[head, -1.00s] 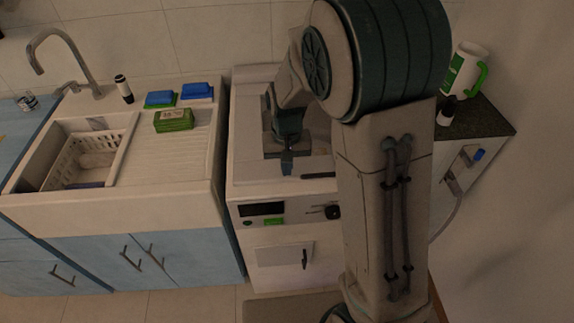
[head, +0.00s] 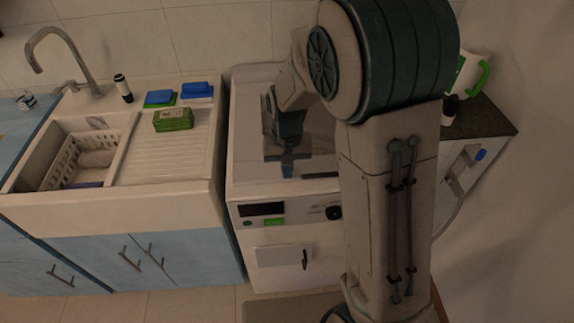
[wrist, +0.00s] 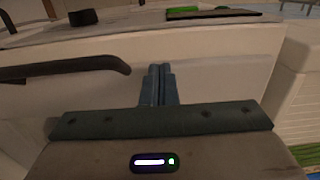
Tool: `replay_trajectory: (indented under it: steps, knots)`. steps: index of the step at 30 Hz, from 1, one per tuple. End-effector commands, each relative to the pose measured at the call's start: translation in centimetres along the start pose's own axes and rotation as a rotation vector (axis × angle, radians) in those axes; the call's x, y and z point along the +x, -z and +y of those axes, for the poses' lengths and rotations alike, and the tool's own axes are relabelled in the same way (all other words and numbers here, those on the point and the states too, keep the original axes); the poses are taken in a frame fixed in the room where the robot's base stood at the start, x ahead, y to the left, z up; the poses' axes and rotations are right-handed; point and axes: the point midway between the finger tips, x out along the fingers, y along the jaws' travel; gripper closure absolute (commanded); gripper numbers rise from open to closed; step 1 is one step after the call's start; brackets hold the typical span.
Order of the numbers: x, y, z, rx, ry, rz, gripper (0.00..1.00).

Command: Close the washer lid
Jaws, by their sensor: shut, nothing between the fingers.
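The white washer (head: 246,268) stands in the middle of the head view, with its front panel facing me. Its pale top with the lid (head: 245,172) looks flat in the head view; I cannot tell whether the lid is fully seated. A dark lid handle (head: 320,175) lies near the top's front edge, partly behind my arm. In the wrist view the handle (wrist: 65,68) is left of my fingers, apart from them. My gripper (head: 287,172) is low over the washer top, shut and empty. In the wrist view its fingers (wrist: 157,85) are together in front of a pale surface; contact is unclear.
The sink counter (head: 165,155) is left of the washer, with sponges (head: 174,119) and a dark-capped bottle (head: 123,88). My arm hides the washer's right side.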

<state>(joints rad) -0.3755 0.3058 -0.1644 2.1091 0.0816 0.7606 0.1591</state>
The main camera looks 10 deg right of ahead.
Motion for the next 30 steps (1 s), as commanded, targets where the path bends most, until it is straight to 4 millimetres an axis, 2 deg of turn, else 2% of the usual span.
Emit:
replay_trajectory:
  steps: [1,5,12,15,21,26,30]
  knots:
    - [-1.9,0.1,0.0,0.001,0.003,0.011,1.0]
    - [-4.3,0.2,0.0,0.0,0.008,0.027,1.0]
    - [-9.8,0.1,0.0,0.001,0.007,0.029,1.0]
    - [-11.3,0.1,0.1,0.0,0.006,0.028,1.0]
    - [-12.9,0.0,0.0,0.0,0.006,0.026,1.0]
    - [-13.2,-0.1,0.1,0.001,0.007,0.026,1.0]
    - [-13.8,-1.3,1.2,0.004,0.017,0.047,1.0]
